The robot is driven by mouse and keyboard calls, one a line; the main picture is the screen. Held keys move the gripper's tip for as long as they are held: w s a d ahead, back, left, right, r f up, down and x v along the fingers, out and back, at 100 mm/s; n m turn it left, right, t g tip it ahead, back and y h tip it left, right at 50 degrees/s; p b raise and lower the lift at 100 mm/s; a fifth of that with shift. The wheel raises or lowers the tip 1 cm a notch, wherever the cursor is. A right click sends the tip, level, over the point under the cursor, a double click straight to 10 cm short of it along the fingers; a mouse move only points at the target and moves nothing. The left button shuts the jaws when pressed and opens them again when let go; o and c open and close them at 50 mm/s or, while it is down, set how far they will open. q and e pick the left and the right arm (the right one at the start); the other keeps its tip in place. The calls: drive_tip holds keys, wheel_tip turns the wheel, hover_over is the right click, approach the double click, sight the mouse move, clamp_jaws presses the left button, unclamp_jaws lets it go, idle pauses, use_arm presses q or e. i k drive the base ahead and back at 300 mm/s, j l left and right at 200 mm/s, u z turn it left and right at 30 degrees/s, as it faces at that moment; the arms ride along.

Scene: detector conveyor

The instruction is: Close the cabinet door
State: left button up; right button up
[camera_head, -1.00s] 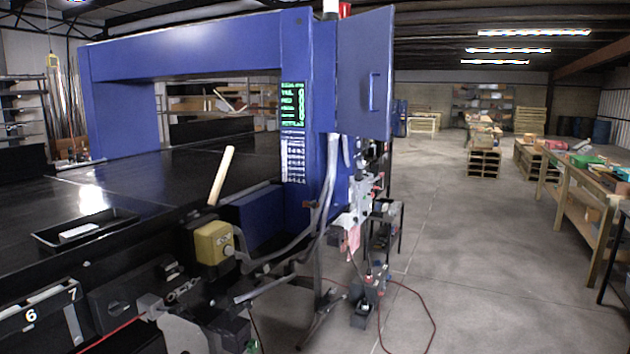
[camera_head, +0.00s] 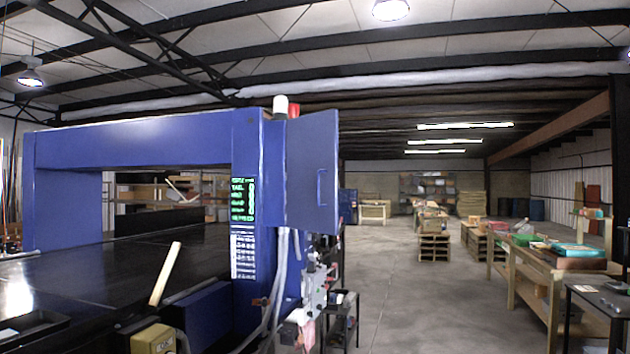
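The blue cabinet door (camera_head: 308,172) is on the right upright of the blue detector frame (camera_head: 150,142). It stands open, swung out to the right, with a vertical handle (camera_head: 321,187) near its right edge. Cables and fittings (camera_head: 312,290) show below the door. Neither of my grippers is in view, so I cannot see where they are relative to the door.
The black conveyor (camera_head: 110,270) fills the lower left, with a yellow box (camera_head: 153,340) at its near edge. A dark stand (camera_head: 343,315) is below the door. Wooden tables (camera_head: 545,285) line the right. The floor (camera_head: 420,310) between is clear.

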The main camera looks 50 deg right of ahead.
sight(312, 139)
drive_tip(key=i+z, duration=0.15)
drive_tip(key=z, duration=1.05)
drive_tip(key=i+j+z, duration=0.35)
drive_tip(key=z, duration=0.15)
drive_tip(key=i+j+z, duration=0.25)
drive_tip(key=j+z, duration=0.25)
drive_tip(key=i+j, duration=0.1)
drive_tip(key=j, duration=0.2)
drive_tip(key=i+j, duration=0.15)
drive_tip(key=j, duration=0.15)
drive_tip(key=i+j+z, duration=0.1)
drive_tip(key=j, duration=0.25)
